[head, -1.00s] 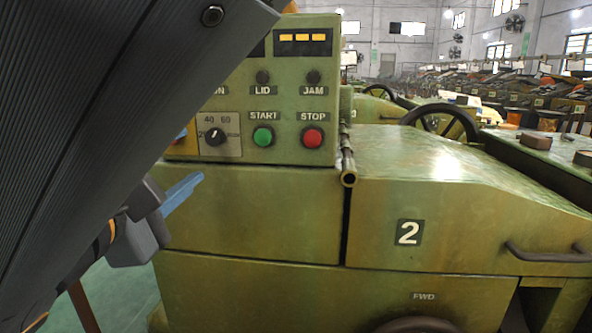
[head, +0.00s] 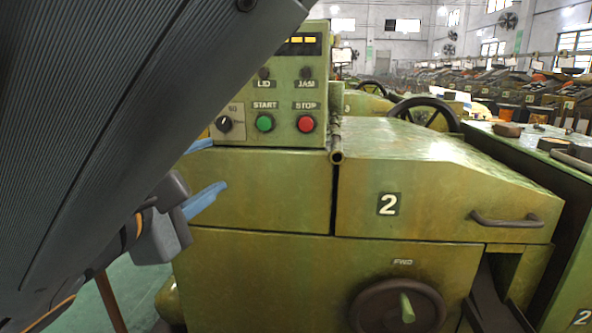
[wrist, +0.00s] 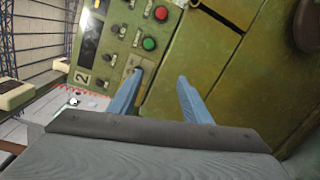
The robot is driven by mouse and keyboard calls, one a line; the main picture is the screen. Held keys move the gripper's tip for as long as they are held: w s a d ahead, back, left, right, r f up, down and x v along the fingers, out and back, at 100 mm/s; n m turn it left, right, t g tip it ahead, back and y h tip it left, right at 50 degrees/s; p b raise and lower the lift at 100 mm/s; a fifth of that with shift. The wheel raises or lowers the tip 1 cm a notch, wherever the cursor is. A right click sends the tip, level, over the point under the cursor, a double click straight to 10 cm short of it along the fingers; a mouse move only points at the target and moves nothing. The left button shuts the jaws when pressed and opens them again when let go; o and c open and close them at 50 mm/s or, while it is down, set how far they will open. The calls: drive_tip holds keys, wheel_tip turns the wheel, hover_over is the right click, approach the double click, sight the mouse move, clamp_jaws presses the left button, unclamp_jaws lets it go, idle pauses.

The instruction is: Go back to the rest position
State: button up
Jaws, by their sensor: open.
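My gripper (head: 206,172) shows at the left in the head view, beyond my large dark arm link. Its two blue fingers point right, toward the green machine marked 2 (head: 280,215). In the wrist view the fingers of my gripper (wrist: 160,84) stand apart, with nothing between them. The panel's green START button (head: 264,123) and red STOP button (head: 306,124) are in view. A black dial (head: 225,124) sits left of them, close above the fingers in the picture. My arm hides the panel's left part.
The machine's closed lid (head: 432,170) has a bar handle (head: 506,221). A handwheel (head: 398,307) is low on its front. Green floor (head: 135,295) shows at lower left. More machines fill the background.

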drive_tip(key=d+f+m+g+h, duration=0.25)
drive_tip(key=d+f+g, duration=0.3)
drive_tip(key=d, duration=0.35)
drive_tip(key=d+f+m+g+h, duration=0.1)
drive_tip(key=d+f+m+g, duration=0.25)
drive_tip(key=d+f, duration=0.5)
drive_tip(key=s+d+f+m+g+y, duration=0.7)
drive_tip(key=f+m+g+y, duration=0.1)
drive_tip(key=f+m, duration=0.15)
drive_tip(key=d+r+m+p, duration=0.3)
drive_tip(key=d+r+p, duration=0.4)
drive_tip(key=p, duration=0.7)
drive_tip(key=shift+d+r+h, duration=0.35)
drive_tip(key=shift+d+h, duration=0.1)
drive_tip(key=shift+d, duration=0.05)
